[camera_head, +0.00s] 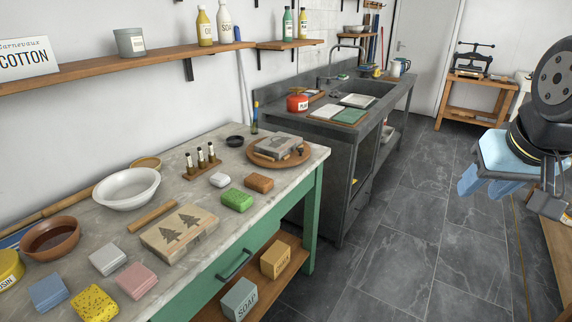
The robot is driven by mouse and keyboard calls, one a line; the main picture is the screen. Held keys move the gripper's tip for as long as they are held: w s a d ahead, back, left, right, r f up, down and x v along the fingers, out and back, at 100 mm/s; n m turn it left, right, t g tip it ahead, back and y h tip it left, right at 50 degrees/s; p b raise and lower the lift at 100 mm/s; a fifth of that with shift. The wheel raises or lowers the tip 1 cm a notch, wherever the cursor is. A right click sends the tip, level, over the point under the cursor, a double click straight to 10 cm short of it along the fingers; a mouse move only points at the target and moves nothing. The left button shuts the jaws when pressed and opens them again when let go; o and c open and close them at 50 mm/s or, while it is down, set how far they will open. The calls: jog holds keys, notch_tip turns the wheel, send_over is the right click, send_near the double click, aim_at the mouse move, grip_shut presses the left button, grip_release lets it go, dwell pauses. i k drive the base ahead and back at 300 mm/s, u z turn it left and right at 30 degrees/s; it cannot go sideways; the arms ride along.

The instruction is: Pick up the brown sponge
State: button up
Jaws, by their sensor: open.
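The brown sponge (259,183) is a small block lying flat on the marble-topped table, towards its right end. The green sponge (237,200) lies just in front and to the left of it, with a narrow gap. A round wooden board (262,158) with a grey slab on it is behind it. My gripper (483,185) is at the right of the picture, over the floor, with light blue fingers apart and empty. It is well away from the table and the sponge.
The marble tabletop (226,165) also holds a white bowl (126,189), a printing block with trees (180,232), and several other sponges at the near left. A wall shelf (115,67) runs above. Grey floor (390,220) is clear between table and gripper.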

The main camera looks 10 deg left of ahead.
aim_at(259, 184)
jog(key=u, duration=0.15)
jog(key=i, duration=1.3)
jog(key=u, duration=0.4)
